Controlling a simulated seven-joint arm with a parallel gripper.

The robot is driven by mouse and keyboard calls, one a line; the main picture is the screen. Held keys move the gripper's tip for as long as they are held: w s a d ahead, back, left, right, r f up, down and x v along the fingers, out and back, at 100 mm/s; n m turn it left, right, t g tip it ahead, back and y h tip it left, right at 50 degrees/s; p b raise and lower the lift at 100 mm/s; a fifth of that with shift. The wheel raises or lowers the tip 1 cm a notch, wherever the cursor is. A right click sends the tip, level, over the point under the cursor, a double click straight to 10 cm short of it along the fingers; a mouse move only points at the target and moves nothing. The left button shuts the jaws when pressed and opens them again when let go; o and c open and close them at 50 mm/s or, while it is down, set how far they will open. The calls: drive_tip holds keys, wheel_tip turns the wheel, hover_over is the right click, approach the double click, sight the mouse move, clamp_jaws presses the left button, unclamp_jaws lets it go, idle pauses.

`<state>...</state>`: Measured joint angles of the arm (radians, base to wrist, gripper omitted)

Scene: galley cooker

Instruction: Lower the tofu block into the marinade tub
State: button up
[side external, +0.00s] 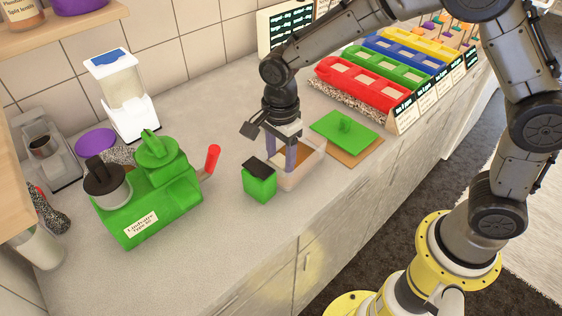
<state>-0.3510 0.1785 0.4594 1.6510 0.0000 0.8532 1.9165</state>
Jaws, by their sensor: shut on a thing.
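The marinade tub (306,171) is a clear, open container on the grey counter, with brown marinade showing inside. My gripper (280,163) points straight down at the tub's left part, its two purple-blue fingers reaching down to or below the rim. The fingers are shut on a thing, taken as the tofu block. The block itself is hard to make out, hidden by the fingers and the tub wall. I cannot tell whether it touches the marinade.
A green box with a black top (260,185) stands close to the tub's left. A green lid (345,132) lies on a brown board at right. A green machine (150,200) with a red handle (211,160) is further left. Coloured bins (365,85) stand behind. The front counter is clear.

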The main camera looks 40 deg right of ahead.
drive_tip(key=shift+f, duration=0.2)
drive_tip(key=o, duration=1.4)
